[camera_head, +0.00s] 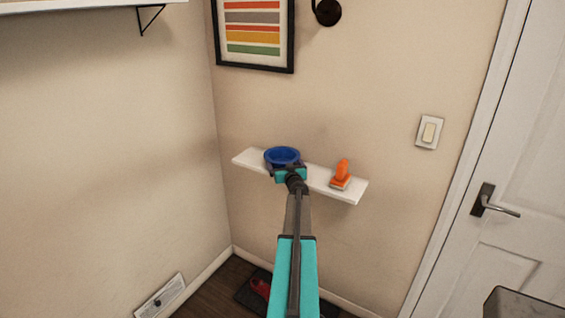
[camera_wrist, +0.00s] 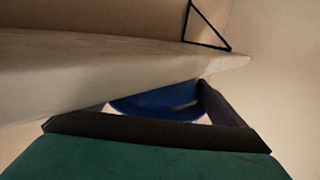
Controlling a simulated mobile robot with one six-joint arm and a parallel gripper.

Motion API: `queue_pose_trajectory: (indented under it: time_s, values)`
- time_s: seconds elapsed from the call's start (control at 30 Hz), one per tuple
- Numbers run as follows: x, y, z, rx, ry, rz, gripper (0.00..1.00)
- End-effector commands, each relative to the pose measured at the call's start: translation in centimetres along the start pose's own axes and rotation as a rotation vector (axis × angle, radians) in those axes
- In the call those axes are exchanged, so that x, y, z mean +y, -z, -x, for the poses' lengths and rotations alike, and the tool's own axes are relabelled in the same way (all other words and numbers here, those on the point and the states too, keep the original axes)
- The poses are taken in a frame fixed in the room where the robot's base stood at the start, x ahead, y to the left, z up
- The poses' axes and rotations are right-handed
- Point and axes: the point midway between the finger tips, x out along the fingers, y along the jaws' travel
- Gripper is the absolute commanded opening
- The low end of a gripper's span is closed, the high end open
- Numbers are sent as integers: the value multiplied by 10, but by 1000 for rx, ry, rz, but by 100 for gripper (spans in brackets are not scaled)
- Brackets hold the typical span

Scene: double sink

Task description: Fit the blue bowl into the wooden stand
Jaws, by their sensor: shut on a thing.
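The blue bowl (camera_head: 282,153) appears upright, at the left part of the white wall shelf in the head view. My gripper (camera_head: 287,168) reaches it from the front and is shut on it. In the wrist view, part of the blue bowl (camera_wrist: 158,104) shows between the dark fingers of my gripper (camera_wrist: 160,108). I cannot tell whether the bowl touches the shelf. No wooden stand is visible in either view.
The white shelf (camera_head: 323,180) also holds an orange-handled brush (camera_head: 341,175) to the right of the bowl. A framed striped picture (camera_head: 253,35) hangs above. A white door (camera_head: 510,180) stands at right. A dark mat with red shoes (camera_head: 260,288) lies on the floor.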

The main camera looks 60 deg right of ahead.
Motion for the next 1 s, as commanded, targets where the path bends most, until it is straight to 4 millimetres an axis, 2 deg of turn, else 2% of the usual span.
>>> queue_pose_trajectory:
  time_s: [0.23, 0.43, 1.0]
  values:
    - [1, 13, 1, 2, -1, 1, 68]
    - [1, 39, 2, 3, -1, 1, 68]
    - [-14, 38, 74, 1, -1, 0, 68]
